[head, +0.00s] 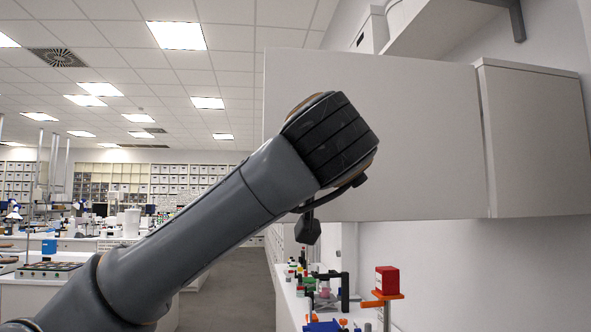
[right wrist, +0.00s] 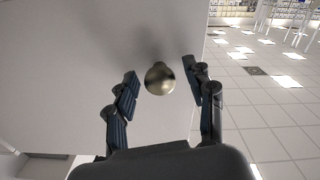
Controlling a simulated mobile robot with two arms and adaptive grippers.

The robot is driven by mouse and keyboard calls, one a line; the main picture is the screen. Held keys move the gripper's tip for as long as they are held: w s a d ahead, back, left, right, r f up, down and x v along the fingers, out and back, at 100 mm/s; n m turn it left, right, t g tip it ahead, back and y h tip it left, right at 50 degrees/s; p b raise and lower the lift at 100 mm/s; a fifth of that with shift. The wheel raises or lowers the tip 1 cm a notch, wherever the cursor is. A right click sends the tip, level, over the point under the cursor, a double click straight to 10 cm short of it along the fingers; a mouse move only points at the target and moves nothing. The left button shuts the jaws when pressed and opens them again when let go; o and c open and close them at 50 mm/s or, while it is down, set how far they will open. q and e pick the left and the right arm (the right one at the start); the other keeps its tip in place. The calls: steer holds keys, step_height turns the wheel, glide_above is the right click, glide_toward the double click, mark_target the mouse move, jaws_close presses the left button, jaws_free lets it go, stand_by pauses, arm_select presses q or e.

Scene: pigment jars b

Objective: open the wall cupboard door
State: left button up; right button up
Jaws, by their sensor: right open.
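The cupboard door (head: 420,135) is a large pale panel, swung out from the wall cupboard (head: 535,140) with its outer face toward me. A dark gap shows at their joint. The inside of the cupboard is hidden. In the right wrist view, a round metallic knob (right wrist: 159,78) stands on the pale door face (right wrist: 60,70), near its free edge. My right gripper (right wrist: 161,73) is open, one finger on each side of the knob, with gaps visible. In the head view my arm crosses the door and hides the knob. My left gripper does not show.
Below the door, a counter holds several small coloured items (head: 322,290) and a red block (head: 387,280) on an orange support (head: 382,298). A shelf (head: 435,25) with boxes is above. The aisle floor (head: 240,290) left of the counter looks clear.

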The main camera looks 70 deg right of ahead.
steer(key=v, duration=1.1)
steer(key=shift+a, duration=0.25)
